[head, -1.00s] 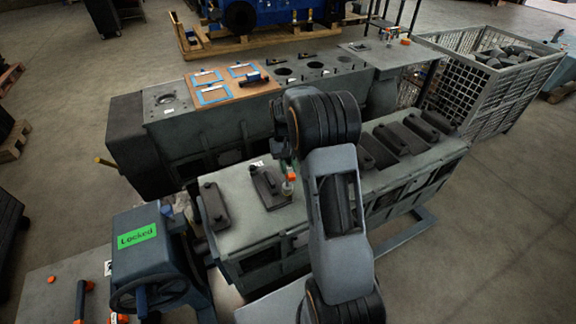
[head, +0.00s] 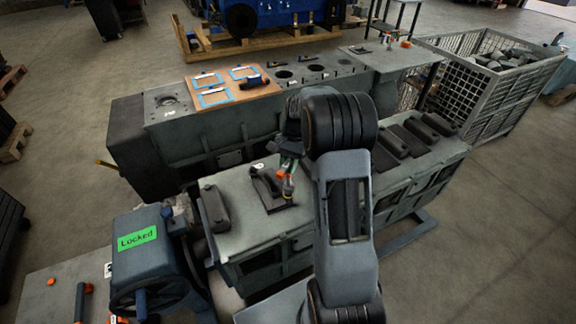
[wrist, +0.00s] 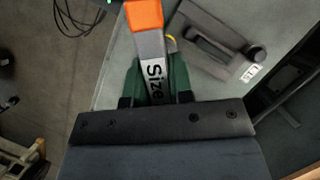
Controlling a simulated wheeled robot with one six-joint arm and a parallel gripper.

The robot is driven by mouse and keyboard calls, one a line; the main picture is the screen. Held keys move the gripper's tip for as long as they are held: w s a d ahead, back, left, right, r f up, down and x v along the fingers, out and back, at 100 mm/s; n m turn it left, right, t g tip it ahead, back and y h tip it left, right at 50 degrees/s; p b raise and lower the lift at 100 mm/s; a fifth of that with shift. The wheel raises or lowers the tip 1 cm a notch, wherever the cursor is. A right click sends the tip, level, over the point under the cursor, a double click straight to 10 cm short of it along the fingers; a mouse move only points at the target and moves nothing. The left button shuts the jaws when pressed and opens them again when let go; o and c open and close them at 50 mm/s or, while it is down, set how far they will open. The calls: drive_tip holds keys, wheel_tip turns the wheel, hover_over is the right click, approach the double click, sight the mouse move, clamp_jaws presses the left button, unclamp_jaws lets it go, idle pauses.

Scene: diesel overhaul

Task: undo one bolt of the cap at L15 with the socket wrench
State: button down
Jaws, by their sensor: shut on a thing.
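My gripper (head: 288,160) is shut on the socket wrench (head: 287,185), which hangs below it in the head view. In the wrist view the green jaws of my gripper (wrist: 152,82) close around the grey wrench handle (wrist: 154,65), marked "Size", with an orange block at its far end. A dark cap (head: 266,184) lies on the grey engine block top, just beside the wrench. Whether the socket touches a bolt cannot be told.
Several more dark caps (head: 412,141) line the block top to the right, and one (head: 213,208) to the left. A blue-grey stand with a green "Locked" sign (head: 137,237) is at left. Behind stands a second block with a wooden board (head: 233,85). A wire crate (head: 490,95) is at right.

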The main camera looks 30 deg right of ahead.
drive_tip(key=m+t, duration=0.1)
drive_tip(key=m, duration=0.2)
drive_tip(key=m+t+y, duration=0.1)
drive_tip(key=m, duration=0.2)
drive_tip(key=shift+m, duration=0.4)
drive_tip(key=m+t, duration=0.2)
drive_tip(key=m, duration=0.2)
drive_tip(key=shift+w, duration=0.1)
drive_tip(key=m+t, duration=0.1)
drive_tip(key=m, duration=0.2)
drive_tip(key=shift+h, duration=0.3)
drive_tip(key=m+h, duration=0.1)
drive_tip(key=m, duration=0.2)
drive_tip(key=m+t, duration=0.1)
drive_tip(key=m, duration=0.2)
drive_tip(key=shift+w+t+h, duration=0.15)
drive_tip(key=shift+t+h, duration=0.15)
drive_tip(key=shift+h, duration=0.1)
drive_tip(key=shift+m+t+h, duration=0.15)
drive_tip(key=shift+m+h, duration=0.35)
drive_tip(key=shift+m, duration=0.95)
drive_tip(key=shift+m+t+h, duration=0.15)
drive_tip(key=shift+m+h, duration=0.35)
drive_tip(key=shift+m, duration=0.95)
drive_tip(key=shift+f, duration=0.1)
